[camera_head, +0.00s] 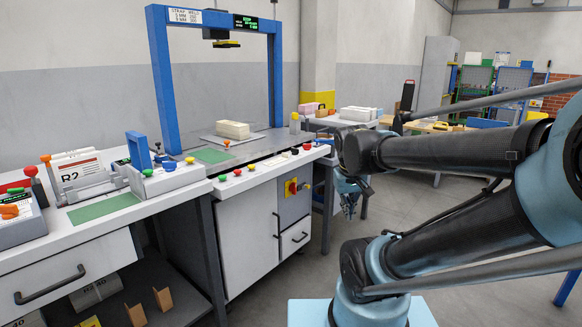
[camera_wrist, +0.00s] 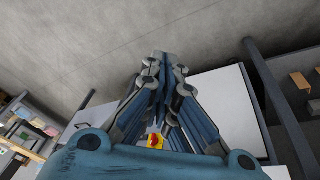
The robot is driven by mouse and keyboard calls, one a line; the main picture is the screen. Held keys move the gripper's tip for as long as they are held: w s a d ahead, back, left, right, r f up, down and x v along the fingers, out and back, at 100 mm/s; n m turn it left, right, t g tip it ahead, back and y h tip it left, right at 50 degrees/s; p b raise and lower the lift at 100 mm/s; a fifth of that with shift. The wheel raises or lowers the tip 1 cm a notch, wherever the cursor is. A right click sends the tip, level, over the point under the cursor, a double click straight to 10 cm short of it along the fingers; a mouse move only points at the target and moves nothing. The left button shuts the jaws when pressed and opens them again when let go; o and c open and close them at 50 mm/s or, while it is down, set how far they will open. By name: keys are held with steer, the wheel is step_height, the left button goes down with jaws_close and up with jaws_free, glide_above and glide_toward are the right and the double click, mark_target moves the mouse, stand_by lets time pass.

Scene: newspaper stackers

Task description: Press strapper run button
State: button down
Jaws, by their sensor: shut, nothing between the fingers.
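The strapper is a blue arch (camera_head: 163,75) over a grey-topped white cabinet (camera_head: 248,225). I cannot read which is marked run. A red knob on a yellow plate (camera_head: 291,187) is on the cabinet's front; it also shows in the wrist view (camera_wrist: 155,141). My gripper (camera_head: 349,206) hangs right of the cabinet, apart from the buttons, partly behind my arm. In the wrist view its fingers (camera_wrist: 165,62) are together and empty.
A pale stack (camera_head: 232,130) lies under the arch. The left bench (camera_head: 100,228) carries a device with a blue handle (camera_head: 138,150) and several knobs. A back table (camera_head: 340,122) and racks (camera_head: 475,88) stand behind. Grey floor is open right of the cabinet.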

steer(key=s+d+f+m+y, duration=0.1)
steer(key=s+f, duration=0.4)
steer(key=s, duration=0.2)
steer(key=shift+s+d+f+m+g, duration=0.2)
steer(key=shift+d+f+m+g, duration=0.1)
steer(key=shift+g, duration=0.1)
steer(key=w+a+r+n+t+y, duration=0.25)
steer(key=w+a+r+n, duration=0.25)
steer(key=w+a+r, duration=1.05)
steer(key=w+a+r+n+y, duration=0.2)
steer(key=w+a, duration=0.4)
steer(key=a, duration=0.6)
steer(key=w+a+r+n+y, duration=0.2)
steer(key=w+a+r, duration=0.2)
steer(key=a, duration=0.8)
steer(key=shift+w+a+r+n, duration=0.15)
steer(key=shift+w+a+n, duration=0.2)
steer(key=shift+w, duration=0.75)
